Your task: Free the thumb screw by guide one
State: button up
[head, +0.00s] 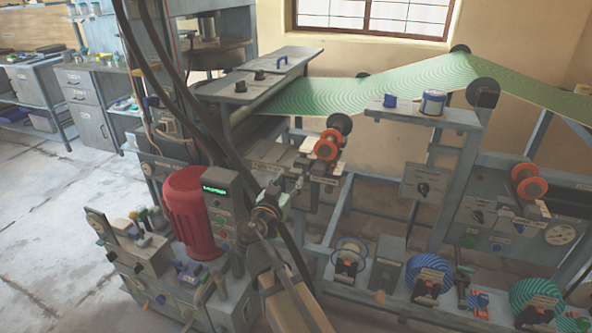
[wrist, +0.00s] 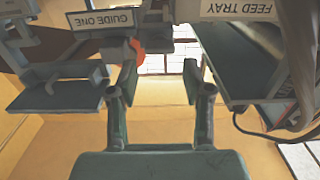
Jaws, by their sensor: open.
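The guide one plate (wrist: 103,18) shows its label upside down at the upper left of the wrist view. An orange part (wrist: 137,46) shows just beside it, partly hidden, near my left-hand fingertip. In the head view an orange-ringed knob or roller (head: 328,145) sits on a bracket right of the feed tray; I cannot tell for certain which part is the thumb screw. My gripper (wrist: 160,78) is open, with nothing between its fingers. In the head view my gripper (head: 270,200) is below and left of the orange-ringed part, apart from it.
The feed tray sign (wrist: 240,8) and a tray-like plate are at the wrist view's upper right. A red motor (head: 190,205) stands left of my arm. Green patterned web (head: 370,88) runs above. A second orange-ringed part (head: 528,180) is at the right.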

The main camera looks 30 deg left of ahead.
aim_at(295, 172)
jog(key=w, duration=0.4)
jog(key=w+a, duration=0.1)
jog(key=w, duration=0.1)
jog(key=c, duration=0.9)
